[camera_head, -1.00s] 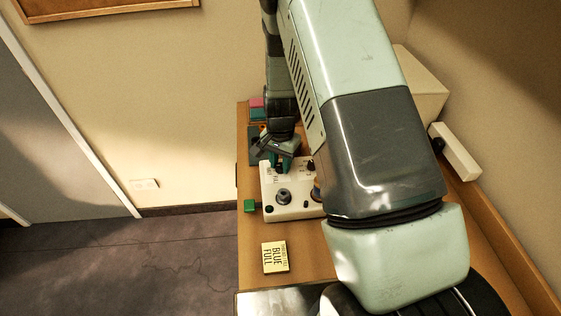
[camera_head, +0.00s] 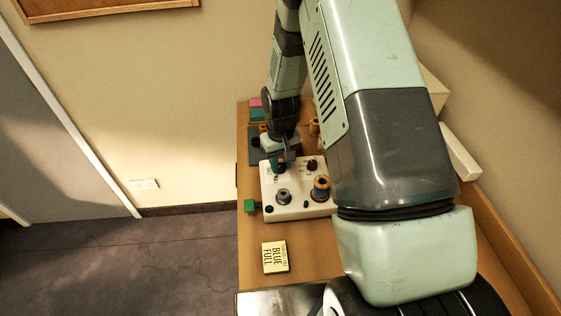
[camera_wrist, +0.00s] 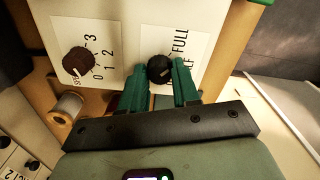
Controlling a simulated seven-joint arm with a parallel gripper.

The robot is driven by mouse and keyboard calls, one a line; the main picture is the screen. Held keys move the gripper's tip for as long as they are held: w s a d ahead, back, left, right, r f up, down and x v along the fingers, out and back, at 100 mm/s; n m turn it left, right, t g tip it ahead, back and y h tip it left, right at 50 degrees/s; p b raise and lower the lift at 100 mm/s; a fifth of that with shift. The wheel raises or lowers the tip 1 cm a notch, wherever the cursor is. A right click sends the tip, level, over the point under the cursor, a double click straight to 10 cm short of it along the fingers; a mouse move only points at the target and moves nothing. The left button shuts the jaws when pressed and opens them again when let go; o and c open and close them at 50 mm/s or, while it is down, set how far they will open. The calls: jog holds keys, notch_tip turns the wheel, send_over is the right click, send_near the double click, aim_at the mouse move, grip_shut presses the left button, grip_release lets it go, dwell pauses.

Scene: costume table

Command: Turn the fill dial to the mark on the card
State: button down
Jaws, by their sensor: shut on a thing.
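The black fill dial (camera_wrist: 159,70) sits on a white label on the cream machine (camera_head: 296,207). The label reads "FULL", with a partly hidden word ending "LF" below it. My gripper (camera_wrist: 161,82) has its green fingers on both sides of the dial, shut on it. The dial's exact pointer direction is hard to tell. In the head view my gripper (camera_head: 279,163) is over the machine's far left part and hides the dial. The yellow card (camera_head: 275,257) lies flat on the table in front of the machine and reads "BLUE FULL", with a smaller line above.
A brown dial (camera_wrist: 80,60) marked 0 to 3 is left of the fill dial in the wrist view. My arm covers the right side.

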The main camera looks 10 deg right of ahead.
aim_at(281, 165)
jog(key=shift+n, duration=1.1)
jog(key=c, duration=0.8)
grip_release()
notch_tip(281, 165, up, 11)
jog(key=shift+f, duration=0.1)
